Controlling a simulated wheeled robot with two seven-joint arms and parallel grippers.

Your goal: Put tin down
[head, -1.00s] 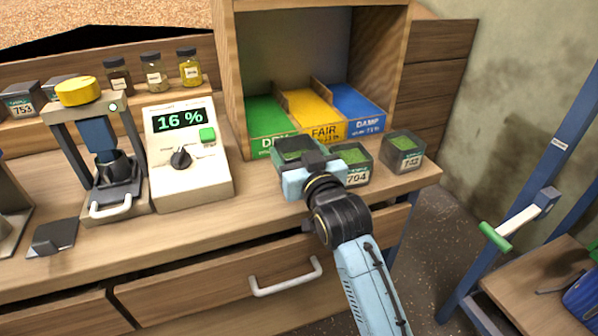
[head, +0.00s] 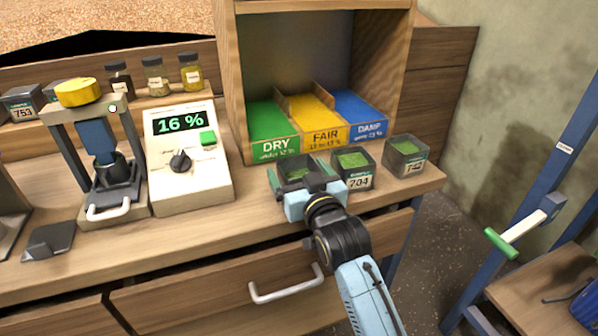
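A small dark-walled tin (head: 296,168) with green contents is at the left end of a row of tins, below the dry and fair slots. My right gripper (head: 300,183) is at its near side and appears shut on it. The gripper hides the tin's front and lower part, so I cannot tell whether its base touches the wooden counter (head: 245,222). My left gripper is not in view.
Close to its right stand tin 704 (head: 357,168) and another tin (head: 406,156). Behind is a sorter with green (head: 273,128), yellow and blue slots. The 16 % meter (head: 187,155) and a press (head: 100,150) stand left.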

